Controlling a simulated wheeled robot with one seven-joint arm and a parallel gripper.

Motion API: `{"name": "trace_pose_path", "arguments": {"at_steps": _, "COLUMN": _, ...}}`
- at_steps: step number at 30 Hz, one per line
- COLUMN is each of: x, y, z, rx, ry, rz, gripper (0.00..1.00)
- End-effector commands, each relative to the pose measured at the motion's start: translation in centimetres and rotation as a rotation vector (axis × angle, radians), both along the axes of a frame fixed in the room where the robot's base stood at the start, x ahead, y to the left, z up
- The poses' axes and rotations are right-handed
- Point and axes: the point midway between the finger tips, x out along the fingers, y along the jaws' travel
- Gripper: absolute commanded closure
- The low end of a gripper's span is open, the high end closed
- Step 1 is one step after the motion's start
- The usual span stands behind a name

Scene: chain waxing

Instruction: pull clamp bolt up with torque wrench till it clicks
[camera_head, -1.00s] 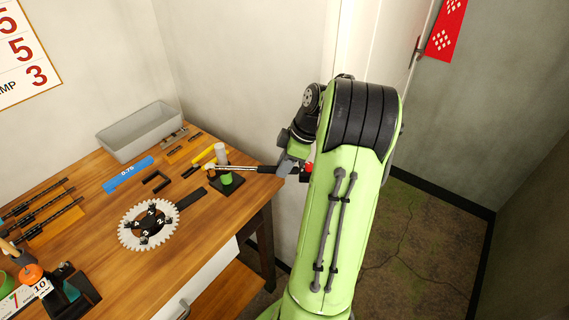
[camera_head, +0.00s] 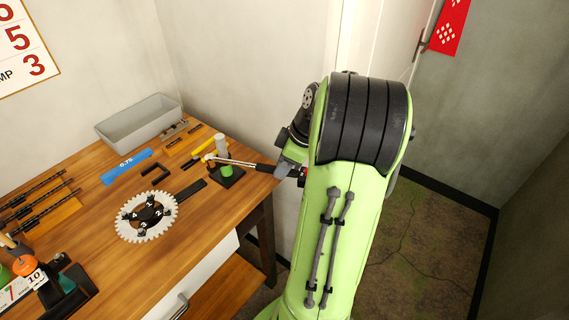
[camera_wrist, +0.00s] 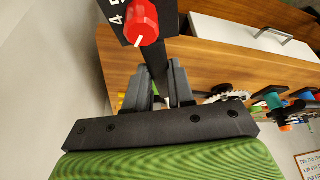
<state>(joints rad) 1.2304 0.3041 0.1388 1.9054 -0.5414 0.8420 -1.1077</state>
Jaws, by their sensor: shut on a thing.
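The torque wrench (camera_head: 238,162) has a silver shaft and a dark handle, and it reaches left from my gripper (camera_head: 283,168) over the right part of the bench. In the wrist view, my gripper (camera_wrist: 158,88) is shut on the wrench handle (camera_wrist: 155,55). A red knob with a white mark sits beside the figures 4 and 5 on a black part at the handle's end. The wrench's head is near a pale upright cylinder (camera_head: 221,143) and a dark block with a green top (camera_head: 226,171). I cannot tell whether it sits on the clamp bolt.
A toothed chainring (camera_head: 125,230) with a numbered black centre lies on the bench (camera_head: 195,225). A grey bin (camera_head: 140,124), a blue 0.75 strip (camera_head: 127,167) and several small tools lie behind it. The bench's right edge is close below my gripper.

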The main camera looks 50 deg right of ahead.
Motion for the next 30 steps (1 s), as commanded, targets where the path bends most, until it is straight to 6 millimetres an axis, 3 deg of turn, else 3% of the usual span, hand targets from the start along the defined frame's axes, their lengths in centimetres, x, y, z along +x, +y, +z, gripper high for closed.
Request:
{"name": "trace_pose_path", "arguments": {"at_steps": 9, "x": -0.7, "y": 1.8, "z": -0.1, "rx": -0.002, "ry": -0.001, "rz": -0.093, "gripper": 1.00}}
{"name": "trace_pose_path", "arguments": {"at_steps": 22, "x": -0.9, "y": 2.2, "z": 0.0, "rx": -0.001, "ry": -0.001, "rz": -0.120, "gripper": 1.00}}
{"name": "trace_pose_path", "arguments": {"at_steps": 30, "x": -1.2, "y": 3.7, "z": -0.1, "rx": -0.002, "ry": -0.001, "rz": -0.197, "gripper": 1.00}}
